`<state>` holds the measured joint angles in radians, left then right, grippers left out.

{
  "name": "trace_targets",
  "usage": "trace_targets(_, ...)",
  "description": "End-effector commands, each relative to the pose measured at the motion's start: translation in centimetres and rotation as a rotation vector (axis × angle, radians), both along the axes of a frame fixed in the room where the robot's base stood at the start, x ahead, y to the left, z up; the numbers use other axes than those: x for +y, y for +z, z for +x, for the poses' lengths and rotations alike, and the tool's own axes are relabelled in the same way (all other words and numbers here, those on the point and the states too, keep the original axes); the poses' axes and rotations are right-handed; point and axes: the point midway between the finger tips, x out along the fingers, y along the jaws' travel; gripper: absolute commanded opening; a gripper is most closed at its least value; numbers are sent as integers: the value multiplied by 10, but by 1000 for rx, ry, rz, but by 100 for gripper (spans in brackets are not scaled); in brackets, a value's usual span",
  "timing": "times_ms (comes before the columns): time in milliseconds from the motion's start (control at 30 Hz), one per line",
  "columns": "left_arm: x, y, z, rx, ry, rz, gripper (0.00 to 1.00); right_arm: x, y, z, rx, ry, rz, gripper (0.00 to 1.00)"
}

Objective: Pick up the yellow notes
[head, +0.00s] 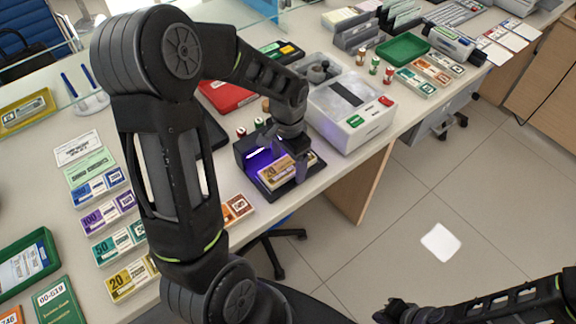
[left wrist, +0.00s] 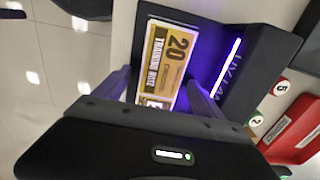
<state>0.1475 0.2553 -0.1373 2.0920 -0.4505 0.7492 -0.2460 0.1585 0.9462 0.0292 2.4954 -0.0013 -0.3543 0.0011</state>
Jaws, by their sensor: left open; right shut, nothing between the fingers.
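A yellow 20 note bundle (head: 272,176) lies on the black detector tray (head: 262,188) under a violet light. In the left wrist view the yellow notes (left wrist: 163,62) show "20 training note" and reach in between my fingers. My left gripper (head: 288,162) is over the notes, open, with one finger at each side of them in the left wrist view (left wrist: 160,88). I cannot tell whether the fingers touch them. Another yellow 20 bundle (head: 130,279) lies at the near end of the note row. My right gripper (head: 388,312) is shut and empty, low at the bottom edge, away from the counter.
A white counting machine (head: 350,108) stands close to the right of the detector. A red tray (head: 224,96) and small round coin rolls (head: 241,132) are behind it. Blue, purple and green note bundles line the left of the counter. Open floor lies to the right.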

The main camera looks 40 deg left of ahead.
Motion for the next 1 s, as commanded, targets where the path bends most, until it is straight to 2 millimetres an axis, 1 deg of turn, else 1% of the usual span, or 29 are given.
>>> trace_targets(100, 0, 0, 0, 0, 0, 0, 79, 0, 0, 0, 0, 0, 0, 0)
trace_targets(133, 0, 0, 0, 0, 0, 0, 77, 0, 0, 0, 0, 0, 0, 0)
trace_targets(1000, 0, 0, 0, 0, 0, 0, 6, 0, 0, 0, 0, 0, 0, 0)
